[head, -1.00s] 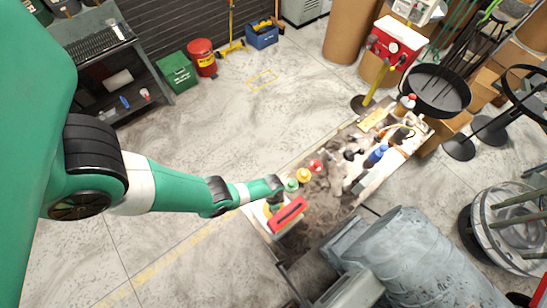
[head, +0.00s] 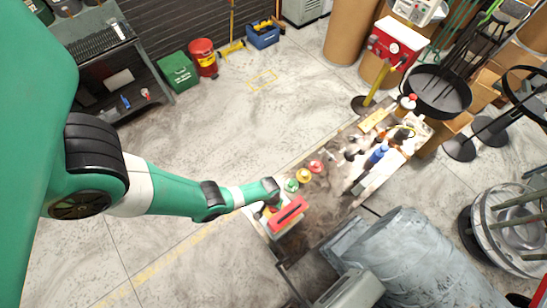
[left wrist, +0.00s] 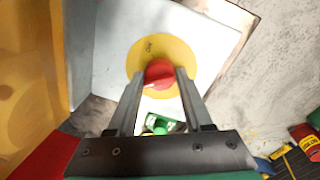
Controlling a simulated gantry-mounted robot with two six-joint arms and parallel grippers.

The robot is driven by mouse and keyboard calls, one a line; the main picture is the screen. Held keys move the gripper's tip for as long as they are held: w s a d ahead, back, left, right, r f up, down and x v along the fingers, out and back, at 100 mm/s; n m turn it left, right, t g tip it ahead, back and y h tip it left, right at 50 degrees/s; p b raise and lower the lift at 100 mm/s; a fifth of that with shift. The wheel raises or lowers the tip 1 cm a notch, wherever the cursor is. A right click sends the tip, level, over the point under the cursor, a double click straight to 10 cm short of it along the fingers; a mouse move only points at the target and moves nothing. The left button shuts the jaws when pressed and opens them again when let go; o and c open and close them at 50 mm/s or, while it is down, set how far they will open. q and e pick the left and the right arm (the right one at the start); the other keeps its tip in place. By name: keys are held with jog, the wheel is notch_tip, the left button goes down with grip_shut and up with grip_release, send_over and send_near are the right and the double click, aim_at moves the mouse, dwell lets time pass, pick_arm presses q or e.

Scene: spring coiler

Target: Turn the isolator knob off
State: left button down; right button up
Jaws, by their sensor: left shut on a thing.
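The isolator knob (left wrist: 160,74) is red and sits on a round yellow plate (left wrist: 149,47) on a pale grey box face (left wrist: 112,40). My left gripper (left wrist: 162,76) is shut on the knob, with one finger on each side of it in the left wrist view. The fingers partly cover the knob's sides, and I cannot read its pointing direction. In the head view my left gripper (head: 272,198) is at the near end of the bench, beside a red-topped box (head: 288,212), and the knob is hidden there. My right gripper is not in view.
Green (head: 291,185), yellow (head: 304,174) and red (head: 316,166) round buttons sit just beyond the gripper. A blue bottle (head: 377,155) and other items crowd the bench's far part. A large grey machine (head: 415,260) stands at front right. Floor left of the bench is clear.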

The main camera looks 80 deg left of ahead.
pick_arm(q)
jog(key=shift+n, duration=0.9)
jog(key=shift+c, duration=1.8)
grip_release()
